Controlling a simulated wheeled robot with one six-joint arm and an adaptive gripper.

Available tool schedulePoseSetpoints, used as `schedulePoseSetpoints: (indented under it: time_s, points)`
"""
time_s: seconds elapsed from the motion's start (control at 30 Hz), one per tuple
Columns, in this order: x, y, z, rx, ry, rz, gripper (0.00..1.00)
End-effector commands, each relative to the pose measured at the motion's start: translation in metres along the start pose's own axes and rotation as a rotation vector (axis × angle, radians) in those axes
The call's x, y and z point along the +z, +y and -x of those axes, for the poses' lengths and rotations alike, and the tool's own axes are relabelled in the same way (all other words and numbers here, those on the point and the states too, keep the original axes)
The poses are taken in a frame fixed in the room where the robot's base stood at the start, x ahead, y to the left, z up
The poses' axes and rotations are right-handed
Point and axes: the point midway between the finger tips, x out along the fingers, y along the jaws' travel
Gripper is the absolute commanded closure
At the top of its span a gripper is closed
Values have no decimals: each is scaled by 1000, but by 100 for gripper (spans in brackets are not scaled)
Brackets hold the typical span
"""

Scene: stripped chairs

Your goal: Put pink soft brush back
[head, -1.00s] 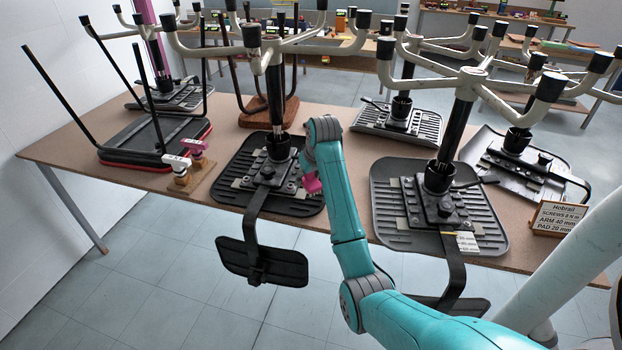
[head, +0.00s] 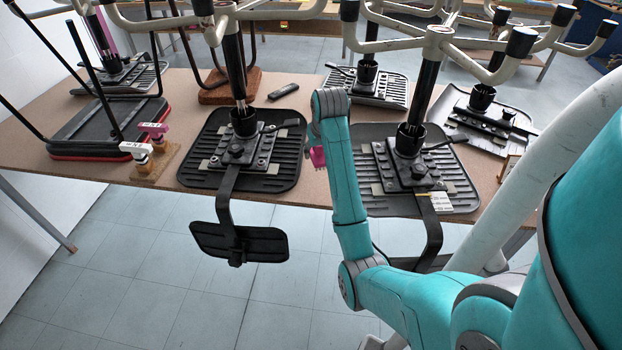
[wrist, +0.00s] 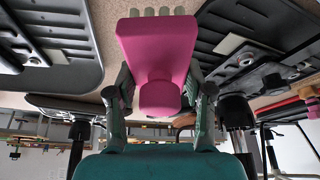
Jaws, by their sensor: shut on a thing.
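A pink brush (wrist: 158,55) with pale bristles is held between the two fingers of my gripper (wrist: 161,88) in the wrist view. Its bristle end points to the top of the picture. In the head view, part of the pink brush (head: 317,157) shows beside the end of my arm, between two upturned chairs; the fingers are mostly hidden there. A wooden block (head: 160,165) at the table's left front carries a pink-topped piece (head: 155,131) and a white-topped piece (head: 136,150). It is well to the left of my gripper.
Upturned chairs with black ribbed seats (head: 262,165) and (head: 455,185) stand on the brown table (head: 110,110), their legs rising high. A backrest (head: 240,243) hangs past the front edge. A black remote-like thing (head: 283,91) lies behind.

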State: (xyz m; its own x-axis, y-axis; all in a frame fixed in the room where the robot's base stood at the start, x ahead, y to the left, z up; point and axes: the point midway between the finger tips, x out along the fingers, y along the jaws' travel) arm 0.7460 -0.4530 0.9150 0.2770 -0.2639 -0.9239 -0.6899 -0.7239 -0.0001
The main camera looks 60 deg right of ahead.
Motion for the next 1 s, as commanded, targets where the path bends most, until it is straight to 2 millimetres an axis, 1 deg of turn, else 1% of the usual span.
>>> schedulePoseSetpoints:
  time_s: [0.03,0.1,0.3,0.4,0.57,0.8,1.0]
  points:
    - [6,5,-2,6,-2,-15,76]
    - [11,8,-9,10,-4,-24,76]
    - [24,8,-41,10,-3,-24,76]
    - [28,8,-51,10,-2,-23,76]
    - [31,8,-59,9,-2,-23,76]
    - [42,8,-86,9,-2,-23,76]
    - [43,8,-89,9,1,-23,76]
